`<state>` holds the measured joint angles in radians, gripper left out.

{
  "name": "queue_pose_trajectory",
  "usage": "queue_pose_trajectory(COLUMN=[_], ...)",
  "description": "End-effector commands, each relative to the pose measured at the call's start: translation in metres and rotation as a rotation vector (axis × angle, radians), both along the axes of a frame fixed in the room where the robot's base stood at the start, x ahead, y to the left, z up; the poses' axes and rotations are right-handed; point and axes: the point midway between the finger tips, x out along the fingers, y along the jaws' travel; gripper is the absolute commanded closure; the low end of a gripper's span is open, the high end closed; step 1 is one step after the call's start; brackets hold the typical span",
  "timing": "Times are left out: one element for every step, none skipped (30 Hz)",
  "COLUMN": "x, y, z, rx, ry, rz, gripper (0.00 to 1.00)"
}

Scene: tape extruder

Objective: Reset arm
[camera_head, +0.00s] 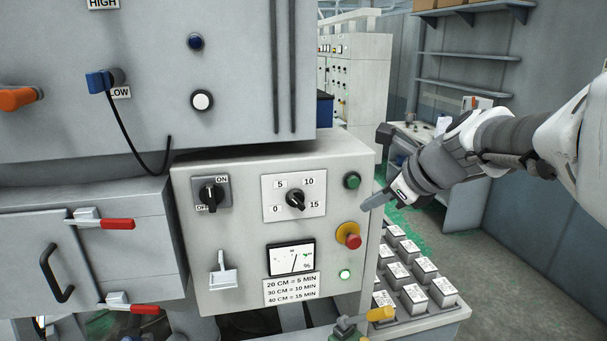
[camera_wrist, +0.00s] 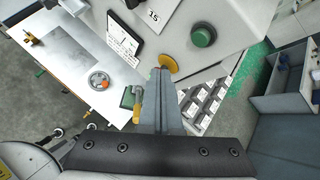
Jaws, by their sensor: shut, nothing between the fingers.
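My gripper (camera_head: 368,203) is shut and empty. In the head view it is at the right edge of the grey control panel (camera_head: 235,245), its tip a little below the green button (camera_head: 352,180) and above right of the red stop button (camera_head: 348,235). My arm reaches in from the right. In the wrist view my gripper (camera_wrist: 162,75) points up at the panel, and its tip overlaps the yellow disc (camera_wrist: 168,62) of the stop button; I cannot tell whether it touches. The green button (camera_wrist: 203,36) shows to the upper right of the tip.
The panel has an ON/OFF switch (camera_head: 211,193), a timer dial (camera_head: 295,200) and a gauge (camera_head: 291,258). A tray (camera_head: 440,319) of several labelled blocks stands below right. Red-handled latches (camera_head: 117,223) are at left. Open floor (camera_head: 498,265) lies at right.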

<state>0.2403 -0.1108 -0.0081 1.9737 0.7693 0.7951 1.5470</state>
Motion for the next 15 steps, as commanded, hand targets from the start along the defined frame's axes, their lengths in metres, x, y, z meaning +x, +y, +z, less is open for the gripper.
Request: queue_pose_trajectory(x=[-0.009, -0.016, -0.026, -0.036, -0.045, -0.058, -0.069, -0.079, -0.092, -0.101, -0.111, -0.123, -0.133, -0.142, -0.154], y=[0.004, 0.007, 0.01, 0.013, 0.016, 0.019, 0.021, 0.022, 0.024, 0.025, 0.025, 0.025, 0.025, 0.025, 0.024], z=[-0.001, -0.002, -0.005, -0.007, -0.01, -0.013, -0.017, -0.02, -0.024, -0.028, -0.032, -0.036, -0.04, -0.044, -0.05], rx=[-0.049, -0.09, -0.154, -0.209, -0.268, -0.349, -0.41, -0.47, -0.549, -0.609, -0.667, -0.744, -0.802, -0.857, -0.931], ry=[-0.014, -0.024, -0.041, -0.055, -0.069, -0.089, -0.103, -0.116, -0.135, -0.148, -0.162, -0.18, -0.191, -0.203, -0.218], rz=[0.05, 0.089, 0.153, 0.208, 0.268, 0.353, 0.419, 0.484, 0.572, 0.638, 0.705, 0.792, 0.861, 0.93, 1.02], gripper=[1.0, 1.0, 1.0, 1.0, 1.0, 1.0, 1.0, 1.0, 1.0, 1.0, 1.0, 1.0, 1.0, 1.0, 1.0])
